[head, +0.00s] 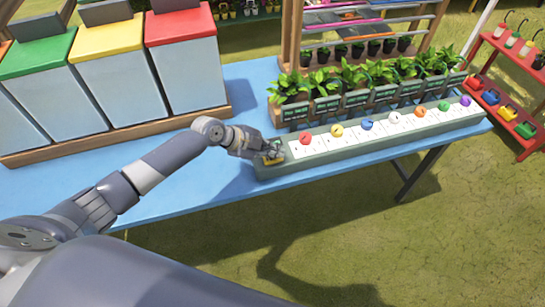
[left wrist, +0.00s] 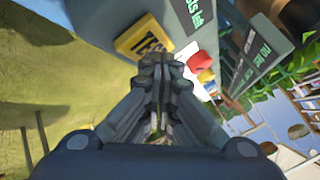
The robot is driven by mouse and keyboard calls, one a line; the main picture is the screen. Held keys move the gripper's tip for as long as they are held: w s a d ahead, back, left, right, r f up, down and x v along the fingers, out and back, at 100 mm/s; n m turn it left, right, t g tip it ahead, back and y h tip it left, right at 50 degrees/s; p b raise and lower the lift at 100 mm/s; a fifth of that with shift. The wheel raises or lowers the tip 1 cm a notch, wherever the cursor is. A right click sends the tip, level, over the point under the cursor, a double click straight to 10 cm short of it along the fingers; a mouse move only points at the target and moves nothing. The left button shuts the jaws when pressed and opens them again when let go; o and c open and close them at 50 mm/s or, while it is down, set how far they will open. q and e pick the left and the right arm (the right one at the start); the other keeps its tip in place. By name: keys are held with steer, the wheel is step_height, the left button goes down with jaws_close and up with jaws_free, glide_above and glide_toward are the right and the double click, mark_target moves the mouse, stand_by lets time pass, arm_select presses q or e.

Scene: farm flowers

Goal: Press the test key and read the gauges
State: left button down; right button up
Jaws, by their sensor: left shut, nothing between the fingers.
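A long grey-green gauge panel (head: 350,148) lies along the front of the blue table. It bears a row of white gauge faces (head: 352,137), each with a coloured round knob; the readings are too small to tell. The yellow test key (head: 273,160) is at the panel's left end. In the left wrist view the key (left wrist: 141,38) shows its dark lettering, partly cut off by my fingers. My left gripper (head: 271,151) is shut and empty, its fingertips at the key; I cannot tell if they touch it. My right gripper is not in view.
Potted plants (head: 350,80) with dark labels stand in a row right behind the panel. Bins with green, yellow and red lids (head: 180,25) stand at the back left. A red shelf (head: 510,90) stands at the right.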

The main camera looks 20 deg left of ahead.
mark_target(273, 159)
arm_select(q)
steer(key=shift+f+b, duration=0.5)
steer(key=shift+b, duration=0.15)
stand_by(0.7)
stand_by(0.3)
steer(key=shift+r+p, duration=0.5)
steer(key=shift+r, duration=0.45)
steer(key=shift+r, duration=0.1)
steer(key=shift+r+p, duration=1.65)
steer(key=shift+r, duration=0.8)
steer(key=shift+f, duration=0.1)
